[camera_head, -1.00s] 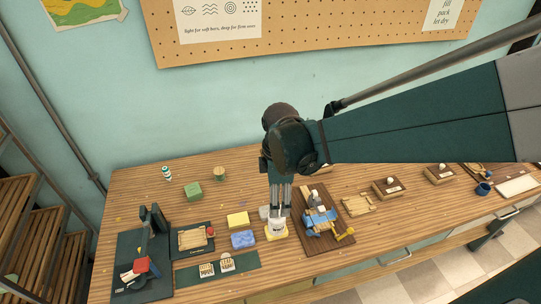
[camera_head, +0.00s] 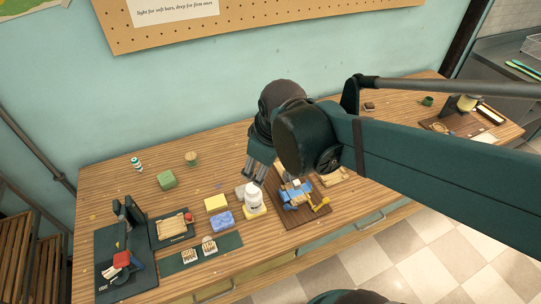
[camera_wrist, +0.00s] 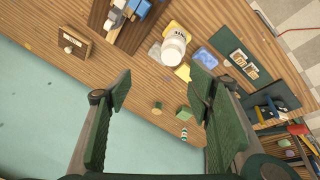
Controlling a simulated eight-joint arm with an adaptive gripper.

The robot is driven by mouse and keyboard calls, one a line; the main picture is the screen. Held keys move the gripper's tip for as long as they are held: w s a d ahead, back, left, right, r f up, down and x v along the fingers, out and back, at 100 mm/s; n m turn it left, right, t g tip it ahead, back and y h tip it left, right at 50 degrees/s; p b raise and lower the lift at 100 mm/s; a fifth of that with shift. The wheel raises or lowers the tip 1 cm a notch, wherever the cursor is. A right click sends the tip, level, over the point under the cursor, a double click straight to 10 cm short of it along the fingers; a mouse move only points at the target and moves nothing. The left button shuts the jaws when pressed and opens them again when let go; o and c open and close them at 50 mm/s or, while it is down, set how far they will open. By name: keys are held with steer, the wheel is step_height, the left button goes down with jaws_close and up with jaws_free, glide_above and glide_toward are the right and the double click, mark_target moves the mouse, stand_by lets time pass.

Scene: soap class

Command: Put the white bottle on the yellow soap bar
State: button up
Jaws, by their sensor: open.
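The white bottle (camera_head: 253,198) stands upright, with its base on a yellow soap bar (camera_head: 258,213). The wrist view also shows the bottle (camera_wrist: 174,50) beyond my fingers, with the yellow bar (camera_wrist: 177,27) partly hidden under it. My gripper (camera_head: 257,172) is above and slightly behind the bottle, apart from it. In the wrist view my gripper (camera_wrist: 161,88) is open, its two dark green fingers wide apart with nothing between them. A second yellow bar (camera_head: 216,203) lies to the left of the bottle.
A blue sponge-like block (camera_head: 223,219) lies left of the bottle, and a grey block (camera_head: 240,190) just behind it. A brown board (camera_head: 300,212) with a blue and yellow tool is close on the right. A green block (camera_head: 167,180) lies further left, with open table around it.

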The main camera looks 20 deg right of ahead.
steer(key=s+d+r+m+t, duration=0.1)
steer(key=s+r+m+t, duration=0.2)
steer(key=m, duration=0.4)
steer(key=shift+s+d+r, duration=0.3)
steer(key=shift+s+r, duration=0.15)
steer(key=shift+r, duration=0.45)
